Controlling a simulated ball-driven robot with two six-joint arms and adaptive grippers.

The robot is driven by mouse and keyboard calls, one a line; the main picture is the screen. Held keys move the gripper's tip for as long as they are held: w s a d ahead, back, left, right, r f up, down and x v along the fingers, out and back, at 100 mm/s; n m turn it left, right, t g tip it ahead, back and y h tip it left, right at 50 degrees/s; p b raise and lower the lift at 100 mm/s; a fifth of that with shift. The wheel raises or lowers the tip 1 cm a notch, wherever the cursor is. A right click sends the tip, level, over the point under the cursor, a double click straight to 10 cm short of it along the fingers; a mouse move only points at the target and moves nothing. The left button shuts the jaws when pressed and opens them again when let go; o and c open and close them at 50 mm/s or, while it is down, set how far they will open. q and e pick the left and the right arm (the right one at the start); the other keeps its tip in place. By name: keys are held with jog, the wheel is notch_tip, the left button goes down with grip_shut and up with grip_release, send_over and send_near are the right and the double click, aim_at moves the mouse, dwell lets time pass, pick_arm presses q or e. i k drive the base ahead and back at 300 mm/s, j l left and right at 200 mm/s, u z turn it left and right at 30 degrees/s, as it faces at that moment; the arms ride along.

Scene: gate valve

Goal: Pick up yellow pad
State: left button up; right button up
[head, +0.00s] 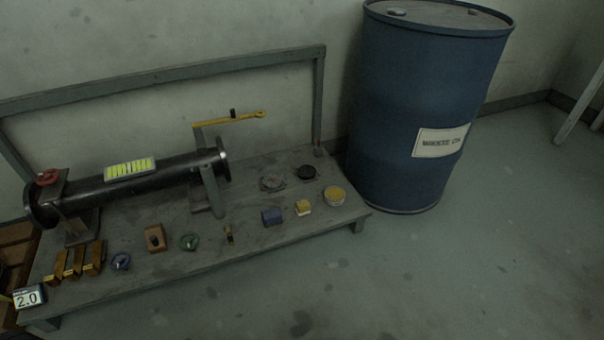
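Two yellow-topped things lie at the right end of the low workbench, and I cannot tell for sure which is the yellow pad. One is a small yellow and white block (303,208) near the front edge. The other is a round yellow-topped disc (334,196) to its right, close to the corner. A bright yellow striped panel (129,168) sits on top of the black pipe (150,180). Neither of my grippers shows in the head view.
A dark blue block (272,216) sits left of the yellow and white block. A black disc (306,172) and a grey round part (272,183) lie behind. A blue drum (425,110) stands right of the bench (250,245). The front floor is clear.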

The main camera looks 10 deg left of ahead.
aim_at(302, 208)
jog(key=i+z, duration=0.1)
jog(key=i, duration=0.95)
jog(key=j, duration=0.1)
